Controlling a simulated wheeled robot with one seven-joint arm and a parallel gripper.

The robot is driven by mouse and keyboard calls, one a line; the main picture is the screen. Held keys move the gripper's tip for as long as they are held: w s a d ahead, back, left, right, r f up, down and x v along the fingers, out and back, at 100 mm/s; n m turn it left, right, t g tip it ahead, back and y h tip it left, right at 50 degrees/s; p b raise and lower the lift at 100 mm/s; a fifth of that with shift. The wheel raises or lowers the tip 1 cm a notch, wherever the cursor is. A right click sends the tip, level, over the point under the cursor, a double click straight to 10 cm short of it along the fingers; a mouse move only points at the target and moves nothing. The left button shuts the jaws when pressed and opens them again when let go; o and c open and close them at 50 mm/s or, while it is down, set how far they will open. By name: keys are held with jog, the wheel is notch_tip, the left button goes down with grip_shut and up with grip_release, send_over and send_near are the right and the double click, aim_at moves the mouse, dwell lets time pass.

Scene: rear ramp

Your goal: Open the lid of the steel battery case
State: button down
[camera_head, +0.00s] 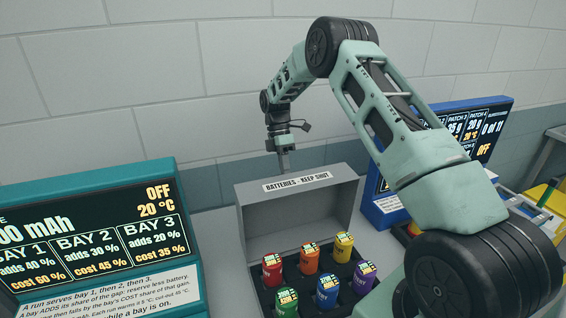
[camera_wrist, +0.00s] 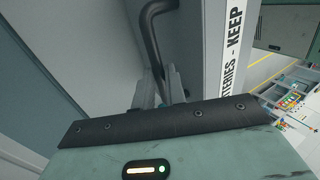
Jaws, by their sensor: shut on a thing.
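The grey steel battery case (camera_head: 250,268) is open, with coloured batteries showing inside. Its lid (camera_head: 300,214) stands raised at the back, with a white "BATTERIES - KEEP SHUT" label along its upper edge. My gripper (camera_head: 284,168) points down at the lid's upper edge, and its fingertips are partly hidden there. In the wrist view my gripper (camera_wrist: 160,92) is shut on a dark bent handle bar (camera_wrist: 150,42) beside the lid's labelled edge (camera_wrist: 230,60). The case's front is cut off by the frame.
Several batteries, including a red one (camera_head: 272,270) and a yellow one (camera_head: 343,246), stand in the case. A teal display panel (camera_head: 90,235) stands at left and a blue one (camera_head: 490,115) at right. A pale block wall (camera_head: 180,60) is behind.

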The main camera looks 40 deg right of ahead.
jog(key=shift+s+f, duration=0.1)
jog(key=shift+f, duration=0.35)
jog(key=c, duration=1.5)
grip_release()
jog(key=shift+o, duration=0.2)
jog(key=shift+r, duration=0.15)
jog(key=v, duration=1.7)
jog(key=shift+w+r, duration=0.15)
jog(key=shift+w, duration=0.05)
jog(key=shift+s, duration=0.1)
